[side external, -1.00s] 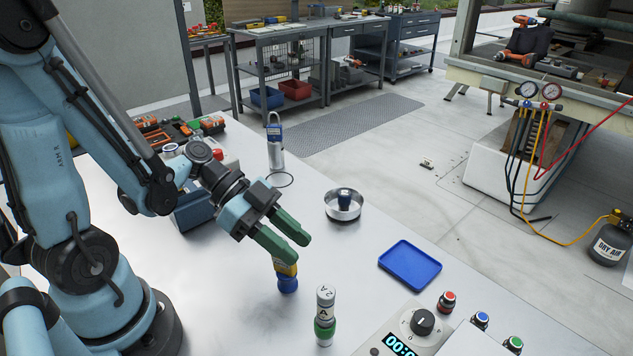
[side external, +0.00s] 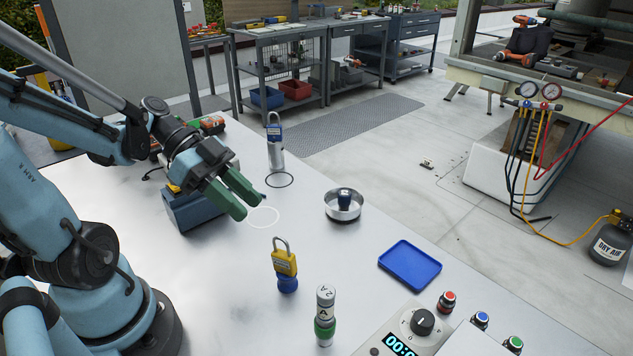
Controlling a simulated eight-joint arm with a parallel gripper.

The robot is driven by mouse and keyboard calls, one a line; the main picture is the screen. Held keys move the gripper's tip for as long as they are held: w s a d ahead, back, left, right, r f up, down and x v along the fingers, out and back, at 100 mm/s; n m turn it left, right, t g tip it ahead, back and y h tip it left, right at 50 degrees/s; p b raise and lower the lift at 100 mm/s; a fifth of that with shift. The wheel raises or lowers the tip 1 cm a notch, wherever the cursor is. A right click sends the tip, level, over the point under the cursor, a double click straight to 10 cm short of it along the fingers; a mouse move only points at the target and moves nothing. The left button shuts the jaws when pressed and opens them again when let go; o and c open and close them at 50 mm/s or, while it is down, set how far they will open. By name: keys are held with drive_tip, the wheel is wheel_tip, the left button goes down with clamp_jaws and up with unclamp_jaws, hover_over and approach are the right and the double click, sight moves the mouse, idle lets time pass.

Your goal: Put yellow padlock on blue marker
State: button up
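The yellow padlock (side external: 284,262) stands upright with its grey shackle up, on top of the blue marker (side external: 288,284). The marker is a small rounded blue piece on the table, and its top is hidden by the padlock. My gripper (side external: 248,208) has green fingers with a gap between them. It is open and empty, apart from the padlock, behind and to its left in the picture, near the white ring on the table.
A silver cylinder with a blue padlock (side external: 275,150) stands at the back. A metal bowl (side external: 343,206), blue tray (side external: 410,266), silver-green cylinder (side external: 325,318) and timer box (side external: 415,330) lie to the right.

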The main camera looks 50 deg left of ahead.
drive_tip(key=w+d+n+t+y, duration=0.1)
drive_tip(key=w+n+t+y, duration=0.2)
drive_tip(key=w+n+y, duration=0.3)
drive_tip(key=n+y, duration=0.4)
drive_tip(key=n, duration=0.1)
drive_tip(key=shift+n, duration=0.3)
drive_tip(key=shift+d+r, duration=0.1)
idle(0.7)
